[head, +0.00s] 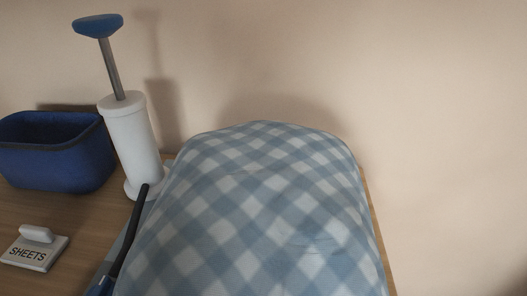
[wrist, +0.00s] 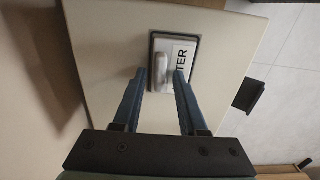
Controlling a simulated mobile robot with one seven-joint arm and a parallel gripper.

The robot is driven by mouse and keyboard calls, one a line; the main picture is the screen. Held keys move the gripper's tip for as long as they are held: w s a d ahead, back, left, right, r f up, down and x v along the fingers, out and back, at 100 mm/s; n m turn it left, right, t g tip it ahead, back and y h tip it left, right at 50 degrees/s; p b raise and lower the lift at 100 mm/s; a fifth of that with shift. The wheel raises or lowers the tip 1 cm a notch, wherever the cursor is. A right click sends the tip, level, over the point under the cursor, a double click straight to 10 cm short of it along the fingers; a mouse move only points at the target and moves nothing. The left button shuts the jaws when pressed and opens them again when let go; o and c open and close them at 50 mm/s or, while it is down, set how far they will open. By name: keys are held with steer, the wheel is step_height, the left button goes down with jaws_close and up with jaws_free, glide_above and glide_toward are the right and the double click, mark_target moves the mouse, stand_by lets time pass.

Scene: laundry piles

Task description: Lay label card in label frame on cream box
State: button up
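The cream box (wrist: 112,50) fills much of the wrist view. A dark-rimmed label frame (wrist: 151,42) is on its face. A white label card (wrist: 187,52) with the letters "TER" visible appears within the frame's outline, with a pale raised grip (wrist: 161,66) on its left part. Whether it lies fully flat is unclear. My gripper (wrist: 159,73) is open, with its two blue fingers apart on either side of the grip and clear space between. The right finger hides part of the card. Neither gripper nor cream box is recognisable in the head view.
A white card block marked "SHEETS" (head: 34,250) lies on the wooden table (head: 75,212). Behind stand a blue bin (head: 60,165) and a white cylinder with blue-topped rod (head: 130,145). A blue checked cloth mound (head: 265,210) fills the middle. A black handle (wrist: 249,95) projects beside the box.

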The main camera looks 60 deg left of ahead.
step_height(320, 180, up, 12)
steer(key=p, duration=0.6)
steer(key=shift+r, duration=0.2)
stand_by(0.4)
